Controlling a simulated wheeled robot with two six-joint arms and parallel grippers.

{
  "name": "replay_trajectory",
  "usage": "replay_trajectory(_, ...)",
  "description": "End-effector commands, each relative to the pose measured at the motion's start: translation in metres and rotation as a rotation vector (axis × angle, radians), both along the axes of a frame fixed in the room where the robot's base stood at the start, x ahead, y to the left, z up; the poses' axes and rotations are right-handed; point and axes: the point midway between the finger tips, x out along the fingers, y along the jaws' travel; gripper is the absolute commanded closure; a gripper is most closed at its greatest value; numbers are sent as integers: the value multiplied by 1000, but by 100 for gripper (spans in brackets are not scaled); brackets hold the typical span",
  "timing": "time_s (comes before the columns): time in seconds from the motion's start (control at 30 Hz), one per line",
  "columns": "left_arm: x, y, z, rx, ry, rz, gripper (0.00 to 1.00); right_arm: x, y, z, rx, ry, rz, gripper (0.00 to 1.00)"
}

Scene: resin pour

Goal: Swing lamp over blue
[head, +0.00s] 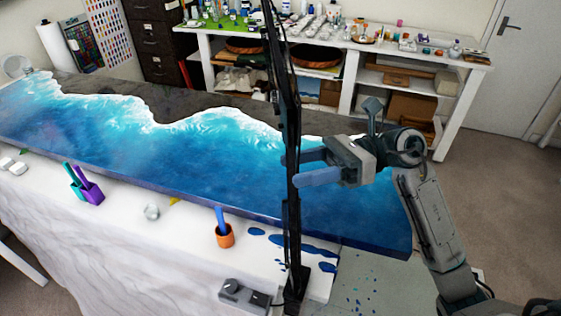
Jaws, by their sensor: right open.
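A black lamp stand (293,222) rises from a clamp at the table's front edge, and its thin black arm (286,75) runs up past the top of the head view. The lamp head is out of view. The blue resin (200,165) covers the long slab, with white foam-like edges along a dark strip. My right gripper (294,170) comes in from the right, above the blue, with its open fingers at the lamp stand. I cannot tell whether they touch it or how the stand sits between them. My left gripper is not in view.
An orange cup (225,235) with a blue stick, a purple cup (91,193) and a clear cup (152,212) stand on the white-covered table. A grey control box (242,295) lies near the clamp. A white shelf (348,85) with supplies stands behind.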

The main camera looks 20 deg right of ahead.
Motion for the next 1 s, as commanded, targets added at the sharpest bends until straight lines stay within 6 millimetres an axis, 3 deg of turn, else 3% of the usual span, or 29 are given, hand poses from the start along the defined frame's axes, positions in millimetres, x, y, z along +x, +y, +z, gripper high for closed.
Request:
replay_trajectory(0.37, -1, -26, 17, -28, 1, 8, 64, 0, 33, 2, 2, 1, 0, 45)
replay_trajectory(0.83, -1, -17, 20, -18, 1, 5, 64, 0, 39, 0, 1, 1, -1, 45)
replay_trajectory(1.0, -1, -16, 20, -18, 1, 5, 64, 0, 39, 0, 1, 1, -1, 78)
